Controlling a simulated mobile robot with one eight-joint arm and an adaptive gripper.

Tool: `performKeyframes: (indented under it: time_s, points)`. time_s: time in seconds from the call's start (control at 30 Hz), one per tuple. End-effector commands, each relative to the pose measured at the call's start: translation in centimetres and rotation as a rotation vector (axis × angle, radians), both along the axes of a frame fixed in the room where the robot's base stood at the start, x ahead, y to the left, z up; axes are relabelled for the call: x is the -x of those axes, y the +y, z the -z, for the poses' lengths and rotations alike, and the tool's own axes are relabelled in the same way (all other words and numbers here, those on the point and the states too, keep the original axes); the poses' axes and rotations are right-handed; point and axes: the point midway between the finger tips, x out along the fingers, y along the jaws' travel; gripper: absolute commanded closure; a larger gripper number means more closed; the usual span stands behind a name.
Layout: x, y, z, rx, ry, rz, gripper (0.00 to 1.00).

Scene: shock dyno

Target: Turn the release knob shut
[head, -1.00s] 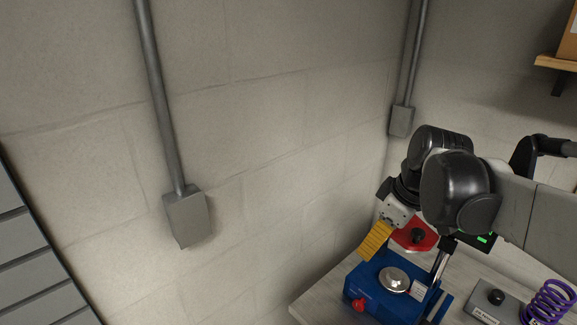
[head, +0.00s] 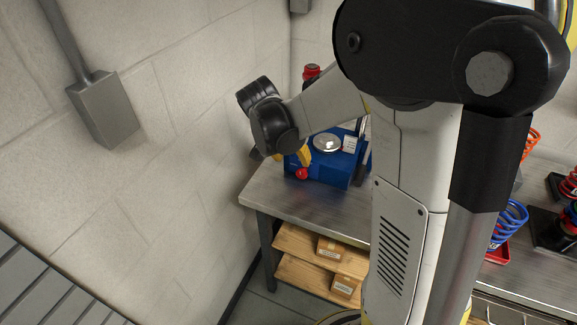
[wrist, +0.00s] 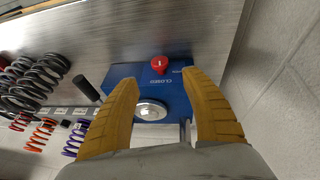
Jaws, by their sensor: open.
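The release knob (head: 302,174) is small and red, on the front of a blue dyno base (head: 335,172) at the bench's left end. A round silver plate (head: 327,143) sits on top of the base. In the wrist view the red knob (wrist: 159,64) lies just beyond and between my yellow fingertips, with a label that seems to read CLOSED beside it. My gripper (wrist: 160,82) is open and empty, its fingers spread above the blue base. In the head view only a bit of yellow finger (head: 304,156) shows; my wrist hides the rest.
The metal bench (head: 315,203) is bare in front of the base. A block wall (head: 190,150) stands close on the left. Coil springs (wrist: 40,80) stand along the bench. Shelves with boxes (head: 330,250) are below. My own arm blocks much of the head view.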

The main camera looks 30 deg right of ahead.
Motion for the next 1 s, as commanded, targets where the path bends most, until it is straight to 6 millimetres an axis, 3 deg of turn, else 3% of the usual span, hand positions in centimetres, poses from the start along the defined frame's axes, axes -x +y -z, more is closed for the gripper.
performKeyframes:
  time_s: [0.17, 0.6, 1.0]
  points:
    - [-0.4, -0.6, 1.8, 0.004, -0.011, 0.028, 0.45]
    - [-1.4, -3.7, 9.1, 0.003, -0.011, 0.025, 0.45]
    - [-1.5, -4.1, 10.0, 0.003, -0.010, 0.025, 0.45]
